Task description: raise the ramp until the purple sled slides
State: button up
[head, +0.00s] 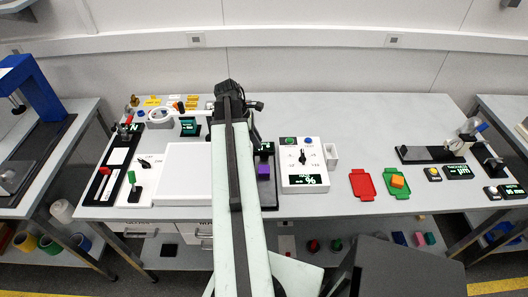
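The purple sled (263,172) sits on a narrow dark board, seemingly the ramp (269,198), just right of my arm near the middle of the table. My arm covers the left part of the board, so its tilt and hinge cannot be made out. A small green display (265,148) stands at the board's far end. My arm reaches over the table, and its dark end, with my gripper (254,132), is beyond the sled near that display. The fingers are too small and partly hidden to tell whether they are open or touching anything.
Right of the ramp stands a white control box (304,163) with a knob, buttons and a display. A white panel (183,173) lies left of my arm.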

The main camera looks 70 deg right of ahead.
aim_at(264, 151)
jog(key=b+x, duration=0.5)
jog(key=x, duration=0.1)
jog(key=shift+f, duration=0.35)
jog(key=shift+s+d+f+b, duration=0.1)
jog(key=shift+s+f+b, duration=0.05)
jog(key=shift+f+b, duration=0.3)
jog(key=shift+r, duration=0.2)
grip_shut()
jog(key=shift+r, duration=0.1)
